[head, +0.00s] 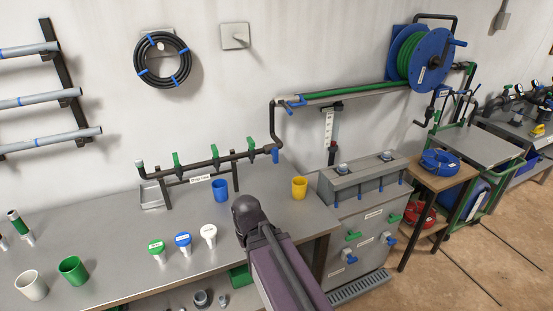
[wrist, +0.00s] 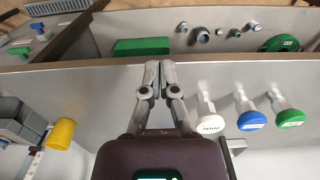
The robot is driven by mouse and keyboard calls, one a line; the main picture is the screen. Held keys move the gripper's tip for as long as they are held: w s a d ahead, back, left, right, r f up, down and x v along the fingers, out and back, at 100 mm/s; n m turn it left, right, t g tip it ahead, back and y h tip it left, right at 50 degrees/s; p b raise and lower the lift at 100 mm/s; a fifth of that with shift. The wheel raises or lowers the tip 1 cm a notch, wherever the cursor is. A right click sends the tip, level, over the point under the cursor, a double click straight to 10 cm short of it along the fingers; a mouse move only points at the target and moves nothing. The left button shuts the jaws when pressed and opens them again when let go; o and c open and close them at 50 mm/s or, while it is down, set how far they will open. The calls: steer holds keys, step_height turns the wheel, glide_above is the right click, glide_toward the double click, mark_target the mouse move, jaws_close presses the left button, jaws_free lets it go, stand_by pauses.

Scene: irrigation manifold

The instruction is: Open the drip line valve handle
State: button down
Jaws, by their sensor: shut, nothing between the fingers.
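A dark pipe manifold (head: 205,163) stands at the back of the workbench, with several green valve handles along it. Handles at its left (head: 176,158), middle (head: 212,147) and right (head: 250,143) stand roughly upright. A small white label hangs below the pipe, its text hard to read. Which handle is the drip line one I cannot tell. My gripper (wrist: 155,68) is shut and empty in the wrist view, over the bench's front edge and apart from any handle. In the head view my arm reaches in from the bottom, and the fingers cannot be made out. The manifold is not recognisable in the wrist view.
Green (head: 156,247), blue (head: 182,240) and white (head: 208,232) labelled knobs stand on the bench (head: 110,220) left of my arm. A blue cup (head: 220,190) and yellow cup (head: 299,187) stand behind. A grey cabinet (head: 360,225) with green and blue handles is at right.

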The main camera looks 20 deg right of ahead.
steer(key=c, duration=0.9)
jaws_free()
steer(key=o, duration=0.4)
steer(key=shift+w+f, duration=0.15)
steer(key=shift+w, duration=0.1)
steer(key=w+d+r+m+t+y+b, duration=0.25)
steer(key=w+m+t+y+b, duration=0.5)
steer(key=w+m, duration=0.8)
steer(key=w+d+r+m+t+h+b, duration=0.1)
steer(key=w+d+m+t+h, duration=0.1)
steer(key=d+m, duration=0.4)
steer(key=w+d+r+m+t+h+b, duration=0.1)
steer(key=w+d+r+m+t+h, duration=0.1)
steer(key=d+m+t, duration=0.3)
steer(key=w+d+r+m+t+h+b, duration=0.1)
steer(key=w+d+r+m+t+h, duration=0.1)
steer(key=d+m, duration=0.7)
steer(key=shift+w+d+r+t+h, duration=0.2)
steer(key=shift+w+d+t+h, duration=0.1)
steer(key=shift+d+t+h, duration=0.5)
steer(key=shift+w+m, duration=0.1)
steer(key=shift+m, duration=0.15)
